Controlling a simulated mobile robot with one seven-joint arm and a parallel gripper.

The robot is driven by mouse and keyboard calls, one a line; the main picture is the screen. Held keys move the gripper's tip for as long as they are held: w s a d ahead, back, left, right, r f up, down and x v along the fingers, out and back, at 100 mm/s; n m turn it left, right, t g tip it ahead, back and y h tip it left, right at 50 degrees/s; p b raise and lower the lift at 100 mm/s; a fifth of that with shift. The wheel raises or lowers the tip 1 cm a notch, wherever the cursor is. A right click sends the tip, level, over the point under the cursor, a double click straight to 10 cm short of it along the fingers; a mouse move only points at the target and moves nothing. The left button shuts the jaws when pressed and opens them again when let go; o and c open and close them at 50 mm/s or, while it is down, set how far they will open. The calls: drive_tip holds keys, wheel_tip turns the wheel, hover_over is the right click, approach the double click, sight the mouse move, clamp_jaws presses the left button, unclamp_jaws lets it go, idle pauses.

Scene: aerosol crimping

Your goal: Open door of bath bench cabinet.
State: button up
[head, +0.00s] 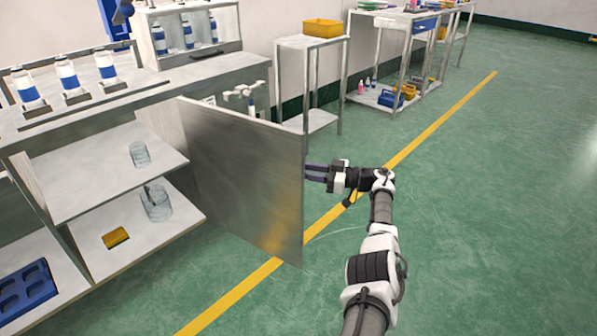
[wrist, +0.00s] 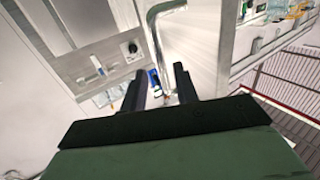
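The bath bench cabinet (head: 160,232) is at the left of the head view. Its grey metal door (head: 240,170) is swung well out, and the shelves inside show. My gripper (head: 308,172) is at the door's free edge, on its outer side; the door may hide the fingertips. In the wrist view my gripper (wrist: 159,75) has its two dark fingers apart. A bent metal bar handle (wrist: 153,38) runs down toward the space between them. A gap shows beside the bar, and no firm grip is visible. The handle is hidden in the head view.
Glass beakers (head: 157,202) and a yellow piece (head: 116,238) are inside the cabinet. Blue-labelled bottles (head: 67,76) stand on the bench top. A shelf rack (head: 312,85) with a yellow bin (head: 323,28) stands behind the door. The green floor at right is clear.

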drive_tip(key=b+v, duration=0.4)
drive_tip(key=v, duration=0.5)
drive_tip(key=shift+d, duration=0.2)
drive_tip(key=shift+s+f, duration=0.1)
